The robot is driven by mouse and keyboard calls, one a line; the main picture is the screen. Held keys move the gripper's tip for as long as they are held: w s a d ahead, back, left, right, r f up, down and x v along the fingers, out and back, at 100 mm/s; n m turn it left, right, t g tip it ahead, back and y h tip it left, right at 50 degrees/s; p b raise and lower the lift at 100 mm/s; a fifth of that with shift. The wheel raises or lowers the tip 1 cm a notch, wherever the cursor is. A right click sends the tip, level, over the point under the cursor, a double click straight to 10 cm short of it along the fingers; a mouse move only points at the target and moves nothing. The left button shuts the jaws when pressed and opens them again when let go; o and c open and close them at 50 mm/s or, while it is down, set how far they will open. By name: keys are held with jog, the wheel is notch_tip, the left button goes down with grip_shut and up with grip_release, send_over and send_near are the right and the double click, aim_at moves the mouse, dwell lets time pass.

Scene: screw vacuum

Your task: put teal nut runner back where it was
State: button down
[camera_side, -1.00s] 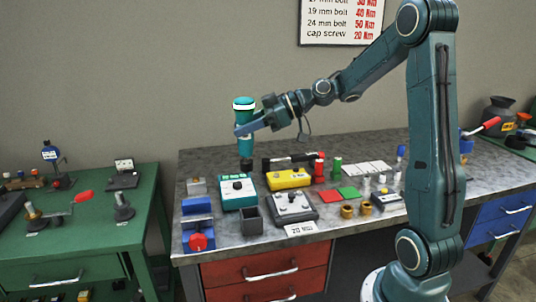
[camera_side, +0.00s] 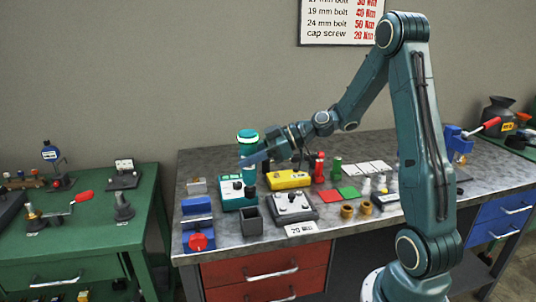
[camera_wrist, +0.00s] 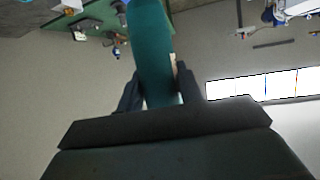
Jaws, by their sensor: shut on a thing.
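The teal nut runner (camera_side: 248,143) is upright, with a white band near its top and a dark lower end. My gripper (camera_side: 249,159) is shut around its body. The nut runner's lower end (camera_side: 249,191) shows in front of the teal box with a dial (camera_side: 231,194); I cannot tell whether it touches anything. In the wrist view the teal body (camera_wrist: 154,55) lies between my two dark fingers (camera_wrist: 158,92).
A yellow box (camera_side: 289,179), a grey box with knobs (camera_side: 292,207) and an open dark bin (camera_side: 250,220) stand close by. A blue vise (camera_side: 197,222) is at the bench's left front.

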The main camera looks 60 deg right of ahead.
aim_at(251, 196)
notch_tip(251, 196, down, 8)
jog(key=shift+r, duration=0.2)
jog(key=shift+f, duration=0.1)
jog(key=shift+f, duration=2.45)
jog(key=c, duration=0.9)
grip_release()
jog(key=shift+r, duration=0.15)
